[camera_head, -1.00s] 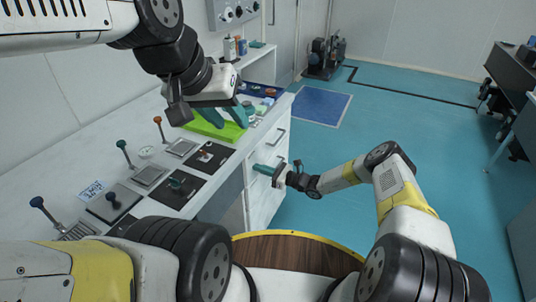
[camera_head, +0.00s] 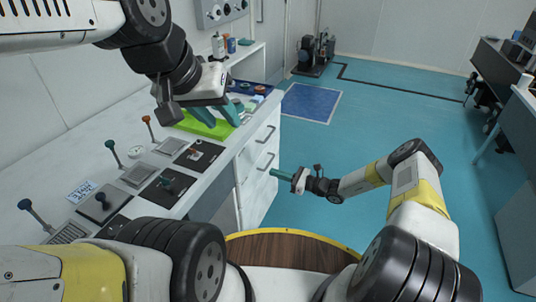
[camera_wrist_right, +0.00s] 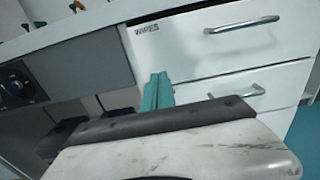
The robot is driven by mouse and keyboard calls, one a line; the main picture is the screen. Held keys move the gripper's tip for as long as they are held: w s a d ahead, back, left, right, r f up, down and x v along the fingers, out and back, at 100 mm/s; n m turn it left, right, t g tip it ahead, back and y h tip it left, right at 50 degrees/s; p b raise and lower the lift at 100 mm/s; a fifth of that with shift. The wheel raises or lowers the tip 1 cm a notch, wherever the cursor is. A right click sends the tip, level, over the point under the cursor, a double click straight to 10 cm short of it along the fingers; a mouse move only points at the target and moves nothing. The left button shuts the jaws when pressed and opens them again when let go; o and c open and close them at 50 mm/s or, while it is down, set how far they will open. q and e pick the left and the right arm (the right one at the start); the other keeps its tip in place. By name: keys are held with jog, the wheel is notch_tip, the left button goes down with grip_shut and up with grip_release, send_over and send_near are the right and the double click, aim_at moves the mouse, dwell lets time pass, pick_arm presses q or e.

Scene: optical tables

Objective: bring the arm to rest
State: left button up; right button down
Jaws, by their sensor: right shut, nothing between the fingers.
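My right gripper (camera_head: 281,174) has teal fingers that are shut and empty. It is held out in front of the white drawer front, pointing left toward it in the head view. In the right wrist view its shut fingers (camera_wrist_right: 158,92) point at the drawers, with no object between them. A gap to the drawers cannot be judged exactly. My left gripper (camera_head: 218,112) hangs over the bright green tray (camera_head: 205,128) on the bench. Its two teal fingers look spread apart, with nothing seen between them.
The white bench (camera_head: 232,150) runs along the left, with several knobbed posts and plates on it. Its drawers have metal handles (camera_head: 265,161). A blue mat (camera_head: 311,102) lies on the open teal floor. A dark desk (camera_head: 508,60) stands at the far right.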

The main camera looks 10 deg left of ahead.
jog(key=s+d+r+n+g+h, duration=0.25)
jog(key=s+r+n, duration=0.2)
jog(key=r, duration=0.55)
jog(key=s+d+r+n+g+h, duration=0.25)
jog(key=r+n, duration=0.35)
jog(key=r, duration=0.4)
jog(key=s+d+r+n+g+h, duration=0.1)
jog(key=s+d+r+n+h, duration=0.3)
jog(key=r, duration=0.6)
jog(key=s+d+r+n+t+h, duration=0.3)
jog(key=s+r, duration=0.4)
jog(key=s, duration=0.4)
jog(key=s+d+r+n+t+h, duration=0.3)
jog(key=s+d+r, duration=0.4)
jog(key=s, duration=0.3)
jog(key=shift+s+d+r+n+t, duration=0.15)
jog(key=shift+s+r+n+t, duration=0.2)
jog(key=shift+r+n, duration=0.35)
jog(key=shift+f, duration=0.15)
